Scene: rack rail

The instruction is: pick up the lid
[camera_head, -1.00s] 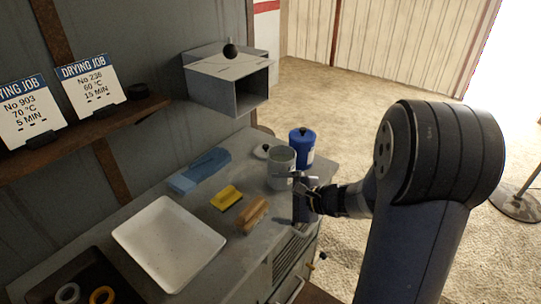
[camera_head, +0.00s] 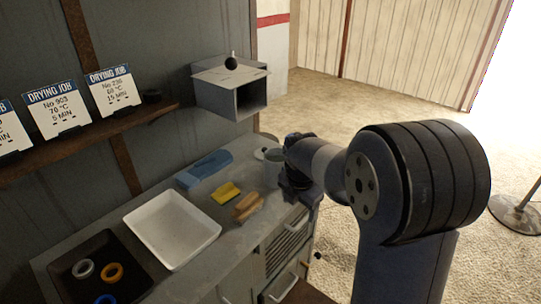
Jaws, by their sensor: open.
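A pale lid (camera_head: 260,153) lies near the far right end of the grey counter, partly covered by a grey pot (camera_head: 272,170) beside it. The pot is itself partly hidden behind my arm. My gripper (camera_head: 297,186) is at the counter's right edge, just right of the pot and apart from the lid. It points away from the camera, and my wrist covers most of it. The jaws are open, and I see nothing held in them.
A blue block (camera_head: 204,169), a yellow piece (camera_head: 226,193) and a wooden-backed brush (camera_head: 247,207) lie left of the pot. A white tray (camera_head: 172,230) and a dark tray (camera_head: 90,262) with rings are nearer. A grey box (camera_head: 230,92) hangs above the counter.

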